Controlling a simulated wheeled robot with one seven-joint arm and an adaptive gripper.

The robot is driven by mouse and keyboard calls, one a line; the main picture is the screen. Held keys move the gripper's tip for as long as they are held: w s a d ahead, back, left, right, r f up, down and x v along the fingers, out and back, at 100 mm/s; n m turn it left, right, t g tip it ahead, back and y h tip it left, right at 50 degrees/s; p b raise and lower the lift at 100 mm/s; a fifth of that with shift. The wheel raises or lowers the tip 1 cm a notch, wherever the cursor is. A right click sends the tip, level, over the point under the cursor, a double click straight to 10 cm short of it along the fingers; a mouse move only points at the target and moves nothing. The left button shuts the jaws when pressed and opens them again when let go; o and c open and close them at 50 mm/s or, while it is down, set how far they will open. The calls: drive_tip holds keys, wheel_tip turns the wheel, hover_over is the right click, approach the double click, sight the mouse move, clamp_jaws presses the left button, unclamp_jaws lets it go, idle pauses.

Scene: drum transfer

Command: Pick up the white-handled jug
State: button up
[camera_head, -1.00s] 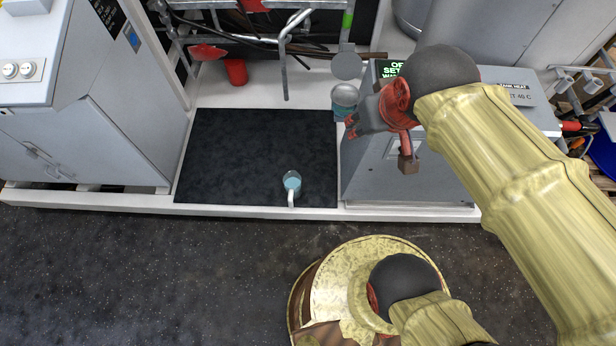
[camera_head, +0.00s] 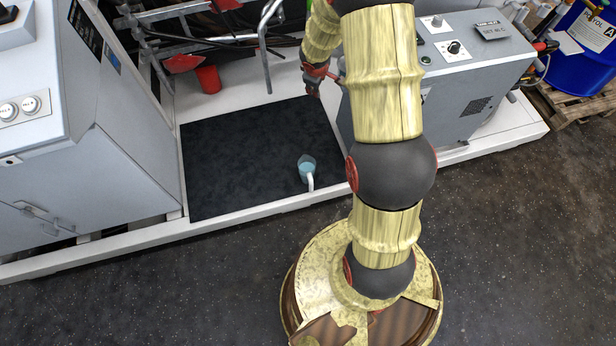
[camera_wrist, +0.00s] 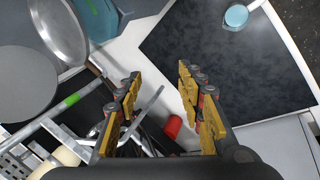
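The white-handled jug (camera_head: 307,162) is a small clear vessel with pale blue contents. It stands near the front edge of the dark mat (camera_head: 230,155), its white handle toward the floor. In the wrist view the jug (camera_wrist: 237,16) is at the top right, beyond my right finger, with its handle at the frame's top. My gripper (camera_wrist: 159,72) is open, with nothing between its spread fingers. In the head view my gripper (camera_head: 314,80) is over the mat's back right corner, behind and apart from the jug; its fingers are partly hidden.
A red cup (camera_head: 208,79) stands behind the mat, near metal pipes (camera_head: 264,45). Grey cabinets stand left (camera_head: 85,150) and right (camera_head: 450,85). The wrist view shows a round metal dish (camera_wrist: 62,30) and a bluish clear vessel (camera_wrist: 100,20) on the left. The mat around the jug is clear.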

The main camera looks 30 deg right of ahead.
wheel_tip(320, 180, down, 17)
drive_tip(key=d+n+y, duration=0.2)
drive_tip(key=n+g+y+b, duration=0.1)
drive_tip(key=n+g+y, duration=0.1)
drive_tip(key=n+y, duration=0.15)
approach(311, 189)
drive_tip(key=w+d+f, duration=0.1)
drive_tip(key=d+f, duration=0.2)
drive_tip(key=f, duration=0.2)
drive_tip(key=shift+y, duration=0.85)
drive_tip(key=shift+a+r+b+x, duration=0.1)
drive_tip(key=shift+a+b+x, duration=0.15)
drive_tip(key=shift+b+x, duration=0.85)
drive_tip(key=shift+a+r+b+x, duration=0.1)
drive_tip(key=shift+a+b+x, duration=0.2)
drive_tip(key=shift+x, duration=1.55)
drive_tip(key=shift+a+r+b+x, duration=0.15)
drive_tip(key=shift+b+x, duration=0.6)
drive_tip(key=shift+x, duration=0.7)
drive_tip(key=shift+w, duration=0.1)
drive_tip(key=shift+c, duration=1.3)
clamp_jaws()
